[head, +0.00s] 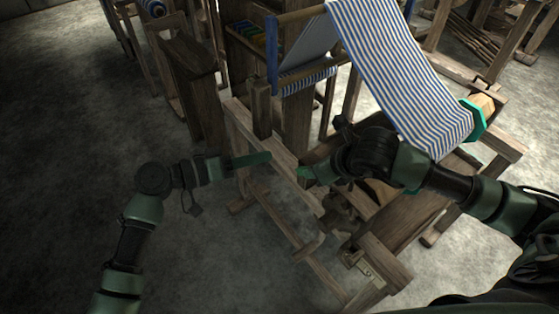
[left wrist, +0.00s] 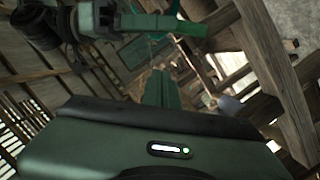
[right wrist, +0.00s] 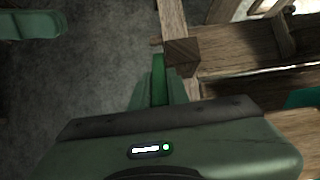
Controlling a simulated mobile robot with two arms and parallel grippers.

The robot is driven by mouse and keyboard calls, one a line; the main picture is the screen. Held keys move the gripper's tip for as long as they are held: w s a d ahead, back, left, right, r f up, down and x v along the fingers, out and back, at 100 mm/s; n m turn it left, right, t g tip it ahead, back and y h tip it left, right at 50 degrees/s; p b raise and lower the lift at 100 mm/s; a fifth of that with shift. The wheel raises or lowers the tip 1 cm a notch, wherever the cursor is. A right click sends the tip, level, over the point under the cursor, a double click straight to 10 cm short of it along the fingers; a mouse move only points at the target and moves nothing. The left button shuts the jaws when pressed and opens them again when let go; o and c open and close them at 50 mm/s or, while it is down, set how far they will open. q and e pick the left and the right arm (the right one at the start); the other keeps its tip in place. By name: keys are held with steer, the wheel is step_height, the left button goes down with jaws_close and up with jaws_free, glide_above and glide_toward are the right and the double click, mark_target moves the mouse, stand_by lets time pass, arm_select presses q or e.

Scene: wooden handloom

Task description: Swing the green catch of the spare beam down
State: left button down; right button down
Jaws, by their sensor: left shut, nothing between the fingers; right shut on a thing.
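The green catch (right wrist: 158,66) shows in the right wrist view as a narrow brighter green bar standing up between my right gripper's fingers (right wrist: 158,95), beside a square wooden block end (right wrist: 183,52). My right gripper (head: 304,174) is shut on it, by the loom's wooden side rail; in the head view the hand hides most of the catch. My left gripper (head: 262,157) is shut and empty, a short way left of the right one, over the side rail. Its closed fingers (left wrist: 158,88) also show in the left wrist view. I cannot tell which timber is the spare beam.
Striped blue and white cloth (head: 400,75) runs down to a beam with a teal end plate (head: 474,118) at the right. A blue-ended wooden frame (head: 272,70) stands behind. The grey floor (head: 70,140) at the left is clear.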

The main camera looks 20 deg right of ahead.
arm_select(q)
steer(key=s+d+f, duration=0.1)
steer(key=d+f, duration=0.3)
steer(key=d, duration=0.6)
steer(key=shift+f, duration=0.25)
steer(key=shift+s+a, duration=0.1)
